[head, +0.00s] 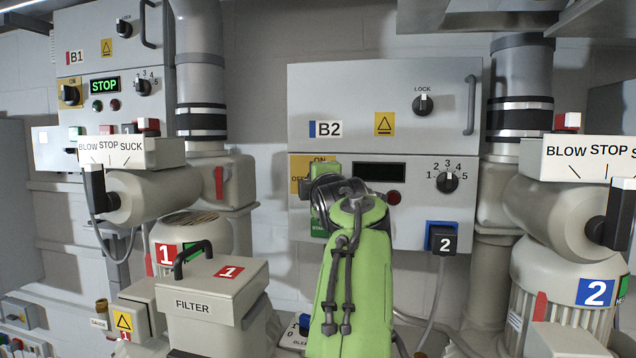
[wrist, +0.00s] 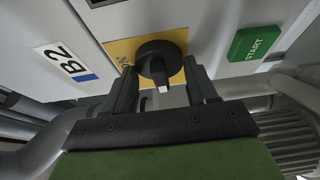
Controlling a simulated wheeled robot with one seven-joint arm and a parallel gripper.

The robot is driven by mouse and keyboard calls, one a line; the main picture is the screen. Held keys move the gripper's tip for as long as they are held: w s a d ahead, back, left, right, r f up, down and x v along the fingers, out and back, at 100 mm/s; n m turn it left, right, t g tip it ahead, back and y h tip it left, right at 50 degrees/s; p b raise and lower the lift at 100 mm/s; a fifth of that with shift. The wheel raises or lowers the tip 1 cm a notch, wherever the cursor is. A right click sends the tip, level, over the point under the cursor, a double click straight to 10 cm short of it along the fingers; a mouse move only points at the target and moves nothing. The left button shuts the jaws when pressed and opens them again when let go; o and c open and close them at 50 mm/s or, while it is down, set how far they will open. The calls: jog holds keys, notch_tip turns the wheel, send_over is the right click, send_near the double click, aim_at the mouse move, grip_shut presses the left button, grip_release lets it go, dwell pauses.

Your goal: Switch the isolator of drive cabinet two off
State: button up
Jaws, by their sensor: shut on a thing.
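Drive cabinet two (head: 440,102), labelled B2, is on the wall ahead. Its isolator is a black rotary knob (wrist: 160,62) on a yellow plate (wrist: 125,48); the plate (head: 297,170) shows ON at the top and part of OFF at the left in the head view. My gripper (wrist: 160,72) is shut on the knob, one finger on each side. The knob's white-marked end points down in the wrist view, away from ON, toward the side where OFF is in the head view. My gripper (head: 325,190) hides the knob in the head view. The cabinet display (head: 379,172) is dark.
A green START button (wrist: 255,43) is close to the right finger in the wrist view. A selector knob (head: 447,182) and LOCK knob (head: 423,104) are on the same cabinet. Cabinet B1 (head: 125,45) at left shows STOP lit. Filter box one (head: 212,287) stands low left.

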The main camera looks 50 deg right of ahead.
jog(key=shift+f, duration=0.1)
jog(key=o, duration=1)
jog(key=b+v, duration=0.7)
jog(key=v, duration=0.8)
jog(key=shift+s+a, duration=0.25)
jog(key=shift+a, duration=0.1)
